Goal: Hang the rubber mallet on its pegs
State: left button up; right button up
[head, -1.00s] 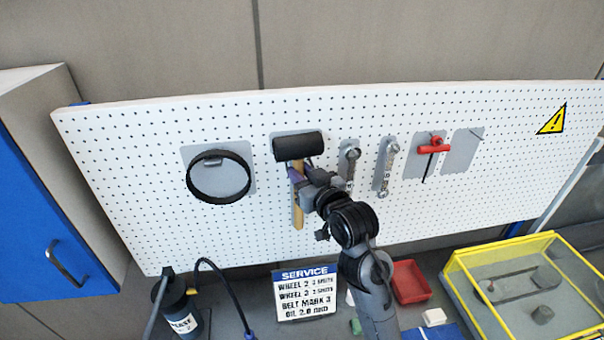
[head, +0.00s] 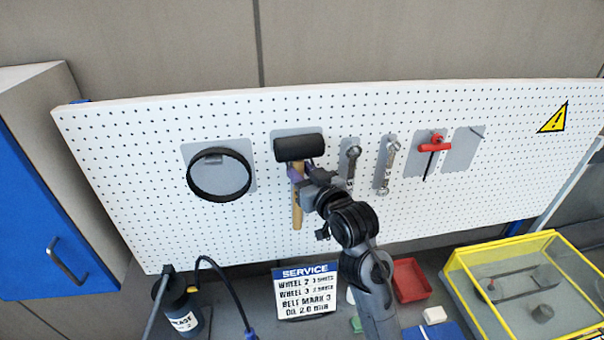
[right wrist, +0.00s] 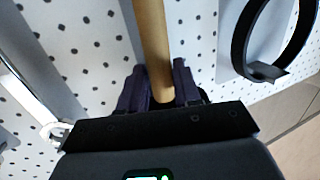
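The rubber mallet has a black head (head: 298,147) and a wooden handle (head: 297,215). It is upright against a grey backing plate on the pegboard, head at the top, handle hanging down. The pegs are hidden behind the head. My right gripper (head: 305,172) is at the upper handle, just below the head, its purple fingers on either side of the handle. In the right wrist view the handle (right wrist: 152,35) runs between the fingers (right wrist: 160,82), which look parted around it; contact is hard to judge. My left gripper is out of view.
A black ring (head: 219,196) hangs left of the mallet on the pegboard (head: 120,180). Two wrenches (head: 388,165) and a red-handled tool (head: 434,147) hang to the right. Below are a service sign (head: 304,292), a bottle (head: 180,310), a red tray (head: 411,281) and a yellow-framed case (head: 500,243).

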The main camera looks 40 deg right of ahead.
jog(key=o, duration=0.4)
jog(key=shift+f, duration=0.15)
jog(key=shift+s, duration=0.35)
jog(key=p+v, duration=0.4)
jog(key=v, duration=0.6)
jog(key=s+a+f+n+g+y+p, duration=0.2)
jog(key=s+a+f+g, duration=0.15)
jog(key=f, duration=0.35)
jog(key=s+a+f+n+g+y+p, duration=0.1)
jog(key=s+a+f+g+p, duration=0.2)
jog(key=f, duration=0.4)
jog(key=s+a+f+g, duration=0.3)
jog(key=s+f, duration=0.2)
jog(key=s, duration=0.2)
jog(key=s+a+f+n+g, duration=0.1)
jog(key=s+a+f+g, duration=0.2)
jog(key=s+f, duration=0.3)
jog(key=shift+s+a+g+y, duration=0.15)
jog(key=shift+s+g+y, duration=0.2)
jog(key=shift+s+y, duration=0.05)
